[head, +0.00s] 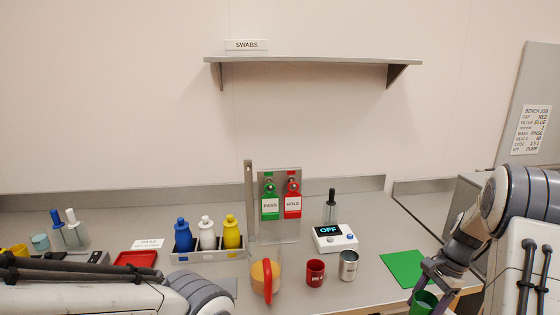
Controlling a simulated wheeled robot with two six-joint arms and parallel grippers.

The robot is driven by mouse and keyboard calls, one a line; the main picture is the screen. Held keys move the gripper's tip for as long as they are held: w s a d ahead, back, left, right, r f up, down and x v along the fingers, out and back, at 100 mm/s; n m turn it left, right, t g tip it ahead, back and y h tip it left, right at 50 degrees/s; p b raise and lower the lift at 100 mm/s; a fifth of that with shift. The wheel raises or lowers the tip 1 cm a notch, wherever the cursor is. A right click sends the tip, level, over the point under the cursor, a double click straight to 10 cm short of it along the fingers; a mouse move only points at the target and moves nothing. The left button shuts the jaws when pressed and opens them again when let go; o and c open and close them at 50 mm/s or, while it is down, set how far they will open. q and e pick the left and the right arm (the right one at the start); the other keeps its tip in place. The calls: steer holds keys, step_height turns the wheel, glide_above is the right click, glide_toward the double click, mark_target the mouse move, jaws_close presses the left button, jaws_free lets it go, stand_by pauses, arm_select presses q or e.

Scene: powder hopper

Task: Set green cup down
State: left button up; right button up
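The green cup (423,303) is at the bottom right of the head view, cut off by the lower picture edge. My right gripper (428,285) comes down from the right and is shut on its upper part. The cup is in front of the green mat (402,268), near the counter's front edge. Whether its base touches anything is hidden. My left arm crosses the bottom left, but its gripper is out of the picture.
A red cup (315,272), a metal cup (348,266) and an orange-filled jug (266,278) stand left of the mat. Behind them is a white box (335,238) reading OFF. A rack (215,255) holds blue, white and yellow bottles. Bare counter lies behind the mat.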

steer(key=s+a+f+n+g+h, duration=0.1)
steer(key=s+a+f+n, duration=0.1)
steer(key=a+f+n, duration=0.3)
steer(key=s+a+f+n+g+h, duration=0.1)
steer(key=a+f+n, duration=0.4)
steer(key=a+n, duration=0.6)
steer(key=s+a+h, duration=0.1)
steer(key=a, duration=0.2)
steer(key=shift+s+a+g, duration=0.25)
steer(key=shift+a+g, duration=0.05)
steer(key=shift+g, duration=0.1)
